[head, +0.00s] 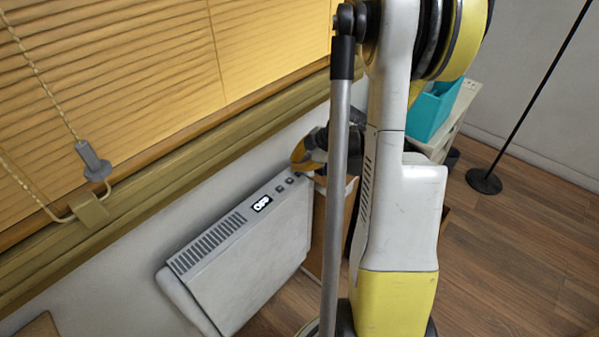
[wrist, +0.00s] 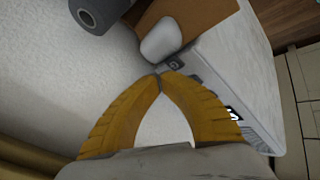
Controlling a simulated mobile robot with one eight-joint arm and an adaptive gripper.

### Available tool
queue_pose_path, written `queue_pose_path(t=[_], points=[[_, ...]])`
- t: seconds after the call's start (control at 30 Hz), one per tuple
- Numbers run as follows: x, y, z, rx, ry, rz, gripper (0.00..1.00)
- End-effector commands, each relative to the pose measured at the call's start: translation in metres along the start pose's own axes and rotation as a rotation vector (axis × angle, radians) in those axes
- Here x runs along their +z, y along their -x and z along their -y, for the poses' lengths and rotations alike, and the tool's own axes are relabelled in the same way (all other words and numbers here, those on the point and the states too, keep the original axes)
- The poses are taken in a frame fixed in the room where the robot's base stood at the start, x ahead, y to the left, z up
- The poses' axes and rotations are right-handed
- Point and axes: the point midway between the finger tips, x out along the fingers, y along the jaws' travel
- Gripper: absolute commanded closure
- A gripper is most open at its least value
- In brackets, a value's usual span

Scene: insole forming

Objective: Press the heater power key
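The white heater (head: 250,262) stands against the wall below the blind. Its top panel has a vent grille, a lit display (head: 262,203) that appears to read OFF, and small dark keys (head: 284,185) toward the right end. My gripper (head: 299,168) is over that right end, partly hidden behind my arm. In the wrist view, the orange fingertips (wrist: 160,78) meet with nothing seen between them. They are close to a dark key (wrist: 174,65) at the end of the heater panel (wrist: 235,60). The fingers hide part of the panel. I cannot tell whether the tips touch it.
A brown box-like piece (head: 318,225) stands just beyond the heater's right end. A white rounded object (wrist: 161,40) and a dark grey roll (wrist: 95,14) lie near the fingertips. A blind cord with a grey toggle (head: 94,163) hangs at left. Wooden floor is open at right.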

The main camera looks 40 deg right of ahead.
Motion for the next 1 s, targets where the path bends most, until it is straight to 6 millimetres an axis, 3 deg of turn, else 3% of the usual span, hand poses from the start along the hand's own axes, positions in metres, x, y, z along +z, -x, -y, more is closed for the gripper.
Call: queue_pose_path(t=[0.57, 1.0], points=[[-0.025, 0.046, -0.025, 0.000, 0.000, 0.000, 1.00], [-0.025, 0.047, -0.025, 0.000, 0.000, 0.000, 1.00]])
